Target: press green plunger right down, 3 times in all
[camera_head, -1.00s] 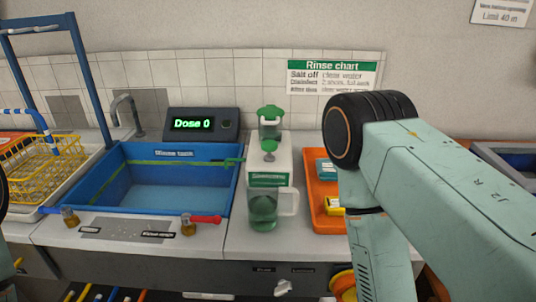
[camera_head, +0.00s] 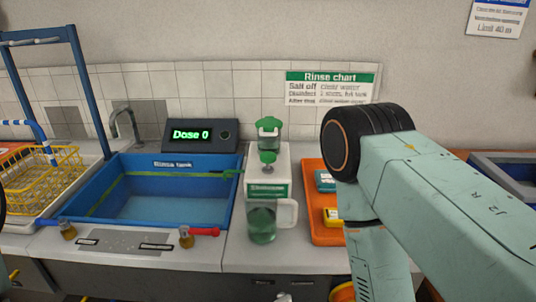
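A white dispenser (camera_head: 281,160) stands on the counter in the middle of the view. A small green round knob (camera_head: 267,157) sits on a short stem at its front, and a larger green cap (camera_head: 268,125) stands on top behind it. I cannot tell for certain which is the plunger. Neither looks touched by anything. A clear jug with green contents (camera_head: 262,224) stands at the dispenser's front. The dark display (camera_head: 201,134) reads "Dose 0". My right arm comes in from the right and bends down past the bottom edge; its gripper is out of view. My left gripper is out of view.
A blue rinse tank (camera_head: 165,206) with a blue frame lies left of the dispenser, with a yellow wire basket (camera_head: 40,180) further left. An orange tray (camera_head: 316,205) with small boxes lies right of it, partly behind my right arm. Small taps stand at the counter's front.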

